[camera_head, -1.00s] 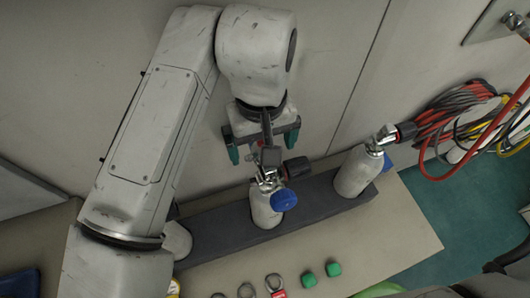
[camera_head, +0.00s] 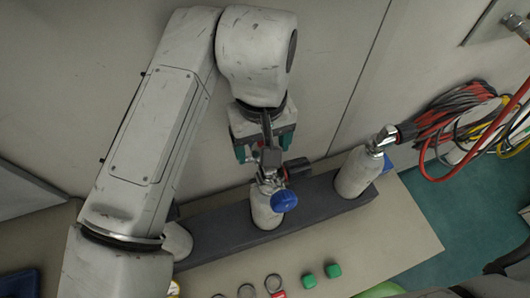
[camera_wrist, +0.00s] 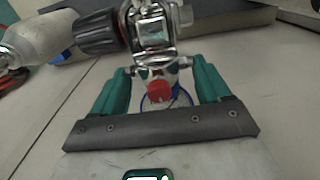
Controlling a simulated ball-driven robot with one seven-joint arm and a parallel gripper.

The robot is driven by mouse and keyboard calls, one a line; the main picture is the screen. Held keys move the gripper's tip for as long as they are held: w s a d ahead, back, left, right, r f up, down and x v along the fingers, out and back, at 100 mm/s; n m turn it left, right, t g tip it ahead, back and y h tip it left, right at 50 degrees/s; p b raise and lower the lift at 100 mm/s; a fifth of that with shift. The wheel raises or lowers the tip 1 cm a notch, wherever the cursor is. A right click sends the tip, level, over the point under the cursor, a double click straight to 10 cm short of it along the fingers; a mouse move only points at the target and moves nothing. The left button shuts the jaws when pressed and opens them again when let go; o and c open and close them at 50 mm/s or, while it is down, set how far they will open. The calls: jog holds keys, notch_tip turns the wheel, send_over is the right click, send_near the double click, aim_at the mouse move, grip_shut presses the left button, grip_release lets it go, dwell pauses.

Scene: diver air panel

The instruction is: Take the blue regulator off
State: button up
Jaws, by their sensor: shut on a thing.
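The blue regulator (camera_head: 284,201) is a chrome fitting with a round blue cap and a black knob. It sits on top of the middle white cylinder (camera_head: 263,212), which stands upright in a dark rack (camera_head: 220,228). My gripper (camera_head: 265,150) is above it, with its green fingers shut on the regulator's upper part. In the wrist view, the chrome body (camera_wrist: 155,30) lies between and beyond the fingers (camera_wrist: 160,78). A red button and part of a blue ring show there. The exact contact points are hard to see.
A right cylinder (camera_head: 355,178) carries another chrome fitting with a black knob. A left cylinder (camera_head: 177,241) is partly hidden by my arm. Rings (camera_head: 246,290) and green caps (camera_head: 333,270) lie on the bench in front. Coiled hoses (camera_head: 455,115) hang at right.

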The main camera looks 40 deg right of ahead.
jog(key=shift+r, duration=0.1)
jog(key=shift+r, duration=0.7)
notch_tip(320, 180, up, 2)
jog(key=shift+r, duration=0.15)
jog(key=s+d, duration=1.1)
jog(key=s, duration=0.3)
jog(key=shift+p, duration=0.3)
jog(key=shift+s, duration=0.1)
